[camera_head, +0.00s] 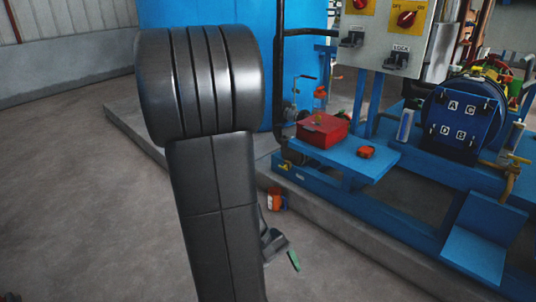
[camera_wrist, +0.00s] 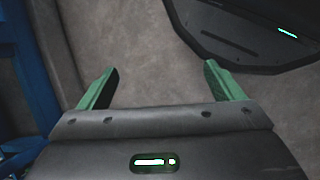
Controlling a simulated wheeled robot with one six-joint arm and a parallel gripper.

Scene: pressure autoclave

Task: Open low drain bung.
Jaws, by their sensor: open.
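My gripper (camera_wrist: 158,72) is open and empty. Its two green fingers stand wide apart over bare grey floor in the wrist view. In the head view my gripper (camera_head: 292,260) hangs low, partly hidden behind my arm, in front of the concrete plinth; one green finger shows. The blue autoclave skid (camera_head: 345,192) stands behind and to its right. I cannot pick out the low drain bung in either view; my arm hides part of the skid's left end. Small fittings (camera_head: 285,165) at that end are too small to tell apart.
A red box (camera_head: 322,130) sits on a blue shelf (camera_head: 360,165). A blue drum (camera_head: 455,122) lettered A, C, D, B stands right. A small orange-red container (camera_head: 274,199) stands low near the plinth. Blue framework (camera_wrist: 30,75) borders the wrist view's left.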

